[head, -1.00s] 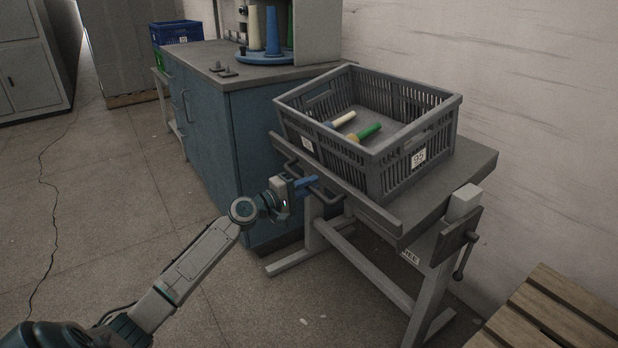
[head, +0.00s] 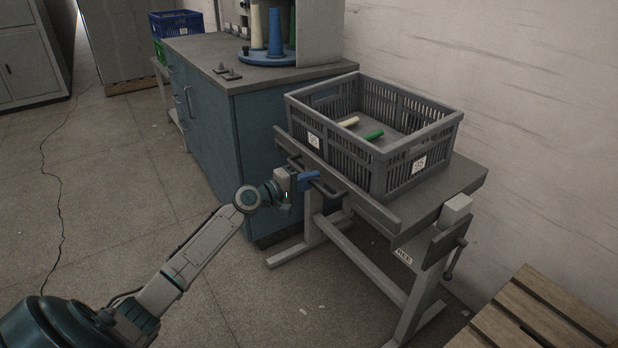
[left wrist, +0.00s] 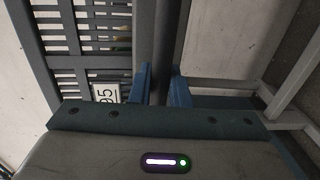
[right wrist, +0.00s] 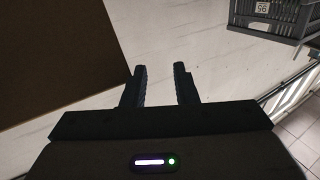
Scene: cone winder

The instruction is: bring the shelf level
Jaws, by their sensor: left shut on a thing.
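The grey shelf (head: 455,178) is the top of a light grey stand, with a raised lip (head: 345,185) along its front edge. Whether it is exactly level I cannot tell. A dark bar handle (head: 327,190) sticks out below the lip. My left gripper (head: 308,180) is shut on this handle; in the left wrist view the blue fingers (left wrist: 161,88) close around a dark bar. A clamp plate with a lever (head: 452,262) sits at the stand's right end, above a label (head: 404,256) that seems to read FREE. My right gripper (right wrist: 161,85) is open and empty, seen only in the right wrist view.
A grey crate (head: 400,170) stands on the shelf with a cream and a green tube inside. A blue cabinet (head: 240,140) is close behind the handle. A wooden pallet (head: 540,310) lies at lower right, the wall behind.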

